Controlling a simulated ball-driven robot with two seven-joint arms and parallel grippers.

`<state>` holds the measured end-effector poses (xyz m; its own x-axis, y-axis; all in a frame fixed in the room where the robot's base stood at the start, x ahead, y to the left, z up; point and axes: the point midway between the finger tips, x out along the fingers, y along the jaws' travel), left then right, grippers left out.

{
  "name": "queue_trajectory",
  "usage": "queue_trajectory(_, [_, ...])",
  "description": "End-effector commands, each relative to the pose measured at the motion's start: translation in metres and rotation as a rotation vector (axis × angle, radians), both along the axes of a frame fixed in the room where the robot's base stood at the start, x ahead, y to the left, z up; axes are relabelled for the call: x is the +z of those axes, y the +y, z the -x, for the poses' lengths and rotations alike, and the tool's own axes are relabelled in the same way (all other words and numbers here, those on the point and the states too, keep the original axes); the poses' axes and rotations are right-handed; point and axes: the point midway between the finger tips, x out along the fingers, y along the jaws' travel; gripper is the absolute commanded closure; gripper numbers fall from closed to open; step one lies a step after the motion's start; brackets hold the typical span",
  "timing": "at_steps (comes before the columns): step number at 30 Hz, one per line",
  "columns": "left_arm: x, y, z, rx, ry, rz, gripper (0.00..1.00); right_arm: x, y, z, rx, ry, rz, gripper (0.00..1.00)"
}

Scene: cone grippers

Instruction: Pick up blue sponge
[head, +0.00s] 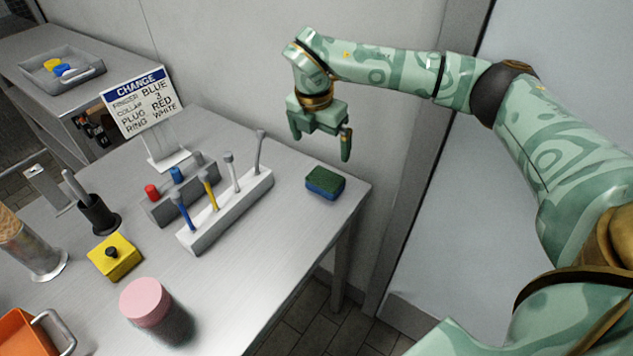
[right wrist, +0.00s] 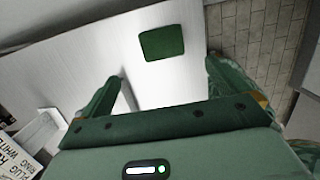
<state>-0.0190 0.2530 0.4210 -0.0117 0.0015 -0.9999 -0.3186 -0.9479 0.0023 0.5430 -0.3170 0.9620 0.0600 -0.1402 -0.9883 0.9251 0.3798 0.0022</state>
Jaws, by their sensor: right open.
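The blue sponge (head: 324,184) has a dark green top and blue sides. It lies flat on the metal table near its right corner in the head view. In the right wrist view the green top of the sponge (right wrist: 162,43) shows beyond the fingertips, roughly between them. My right gripper (head: 319,150) is open and empty. It hangs above the table's back edge, apart from the sponge. Its two fingers also show in the right wrist view (right wrist: 168,75). My left gripper is not in view.
A white rack (head: 226,215) with several upright tools stands left of the sponge. A sign (head: 140,103) stands behind it. A yellow block (head: 114,258), pink cylinder (head: 145,302) and orange container (head: 28,335) are further left. The wall is close behind; the table around the sponge is clear.

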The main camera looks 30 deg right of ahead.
Motion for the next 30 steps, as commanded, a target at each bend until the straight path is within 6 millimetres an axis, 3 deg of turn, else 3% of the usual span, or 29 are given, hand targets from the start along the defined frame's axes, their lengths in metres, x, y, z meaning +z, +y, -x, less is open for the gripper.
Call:
queue_trajectory(1, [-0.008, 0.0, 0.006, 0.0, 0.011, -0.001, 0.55, -0.021, -0.002, 0.0, -0.001, 0.008, 0.0, 0.0])
queue_trajectory(6, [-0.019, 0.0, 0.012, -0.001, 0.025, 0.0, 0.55, -0.056, -0.007, -0.003, 0.0, 0.006, -0.001, 0.0])
queue_trajectory(14, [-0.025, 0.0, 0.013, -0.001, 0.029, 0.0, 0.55, -0.074, -0.01, -0.004, 0.002, 0.002, -0.001, 0.0])
queue_trajectory(23, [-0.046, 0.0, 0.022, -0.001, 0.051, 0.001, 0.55, -0.12, -0.017, -0.001, 0.002, 0.006, -0.002, 0.0])
queue_trajectory(30, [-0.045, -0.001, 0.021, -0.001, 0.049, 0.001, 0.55, -0.12, -0.018, -0.002, 0.003, 0.0, -0.002, 0.0])
